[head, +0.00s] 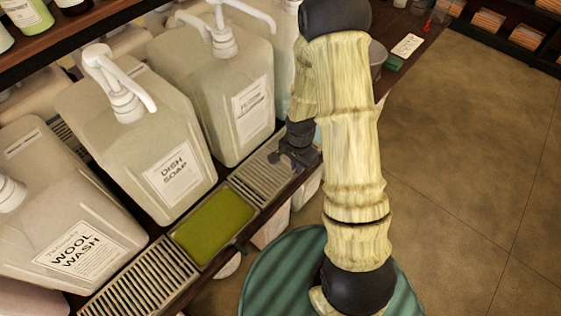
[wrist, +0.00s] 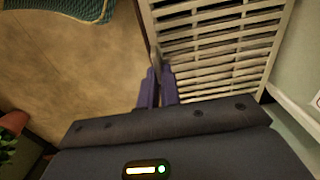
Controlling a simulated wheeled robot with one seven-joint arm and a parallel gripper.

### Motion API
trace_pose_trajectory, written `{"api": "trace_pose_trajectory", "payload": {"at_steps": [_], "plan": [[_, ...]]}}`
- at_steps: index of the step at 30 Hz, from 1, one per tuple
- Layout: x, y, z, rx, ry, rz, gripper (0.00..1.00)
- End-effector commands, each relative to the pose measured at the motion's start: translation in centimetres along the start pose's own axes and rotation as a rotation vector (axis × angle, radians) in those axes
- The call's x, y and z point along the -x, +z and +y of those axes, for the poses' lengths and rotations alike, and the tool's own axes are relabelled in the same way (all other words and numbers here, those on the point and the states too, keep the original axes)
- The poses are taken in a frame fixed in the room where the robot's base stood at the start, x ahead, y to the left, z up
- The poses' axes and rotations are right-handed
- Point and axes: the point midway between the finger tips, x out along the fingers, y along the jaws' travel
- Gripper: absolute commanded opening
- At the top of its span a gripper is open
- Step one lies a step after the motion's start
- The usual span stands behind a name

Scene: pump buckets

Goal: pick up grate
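A pale slatted metal grate (head: 268,173) lies in the dark shelf ledge in front of the pump bottles, right of a green panel. My gripper (head: 290,156) is at the right part of this grate, partly behind my arm. In the wrist view the grate (wrist: 212,45) fills the upper right. There the two dark purple fingers (wrist: 158,80) are close together at its left rim, with a thin gap between them. They appear shut on the rim; the contact itself is hard to see. A second grate (head: 143,282) lies at the lower left.
A green panel (head: 214,226) sits between the grates. Large pump bottles stand close behind: dish soap (head: 140,140), wool wash (head: 65,215) and another (head: 218,85). A teal round object (head: 275,280) is below the ledge. The floor at right (head: 470,170) is clear.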

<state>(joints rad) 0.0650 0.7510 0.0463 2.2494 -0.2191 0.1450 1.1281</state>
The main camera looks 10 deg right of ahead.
Motion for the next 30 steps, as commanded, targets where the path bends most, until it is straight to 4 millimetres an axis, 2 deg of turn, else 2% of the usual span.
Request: {"api": "trace_pose_trajectory", "payload": {"at_steps": [10, 22, 30], "plan": [[0.8, -0.1, 0.4, -0.002, -0.002, 0.002, 0.00], [7.2, -0.1, 0.3, -0.001, -0.004, 0.004, 0.00], [6.8, 0.0, 6.5, -0.006, 0.000, 0.000, 0.00]]}}
